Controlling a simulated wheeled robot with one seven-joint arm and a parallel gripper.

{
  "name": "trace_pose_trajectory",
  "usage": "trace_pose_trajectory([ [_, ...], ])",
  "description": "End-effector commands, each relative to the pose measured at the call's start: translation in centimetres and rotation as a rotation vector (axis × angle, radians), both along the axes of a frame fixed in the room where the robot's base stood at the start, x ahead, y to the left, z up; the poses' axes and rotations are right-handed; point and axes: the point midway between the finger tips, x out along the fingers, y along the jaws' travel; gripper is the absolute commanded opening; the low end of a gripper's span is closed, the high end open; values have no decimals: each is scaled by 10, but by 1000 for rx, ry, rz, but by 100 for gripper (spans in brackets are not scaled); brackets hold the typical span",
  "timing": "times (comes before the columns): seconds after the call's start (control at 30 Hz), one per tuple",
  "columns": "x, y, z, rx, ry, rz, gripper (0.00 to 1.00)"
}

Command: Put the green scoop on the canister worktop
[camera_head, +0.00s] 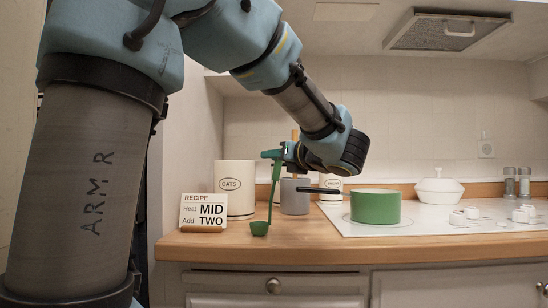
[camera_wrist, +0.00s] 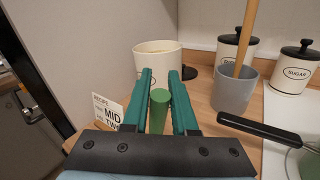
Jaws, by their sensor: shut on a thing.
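My gripper (camera_head: 270,154) is shut on the upper part of the green scoop (camera_head: 260,228). The scoop hangs nearly upright, bowl down, over the wooden canister worktop (camera_head: 310,238). I cannot tell whether its bowl touches the wood. In the wrist view, the green fingers (camera_wrist: 161,85) stand either side of the round end of the green handle (camera_wrist: 159,97). The scoop's bowl is hidden there. The OATS canister (camera_head: 234,180), lidless in the wrist view (camera_wrist: 158,48), stands behind the scoop.
A recipe card (camera_head: 204,212) reading MID and TWO stands left of the scoop. A grey crock (camera_head: 295,196) with a wooden utensil stands behind. A green pot (camera_head: 375,206) sits on the white hob (camera_head: 440,220), its dark handle reaching left. Front worktop is clear.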

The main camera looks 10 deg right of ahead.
Motion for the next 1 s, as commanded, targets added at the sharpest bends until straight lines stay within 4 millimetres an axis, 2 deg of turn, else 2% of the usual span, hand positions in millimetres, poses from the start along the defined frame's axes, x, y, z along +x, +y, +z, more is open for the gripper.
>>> trace_pose_trajectory([
  [0.27,0,0,-4,-1,0,0,0],
  [0.3,0,0,-3,-1,0,-1,28],
  [0.57,0,0,-2,0,0,-1,56],
  [0.93,0,0,4,1,0,0,56],
  [1.0,-10,-6,0,-1,-1,-4,56],
])
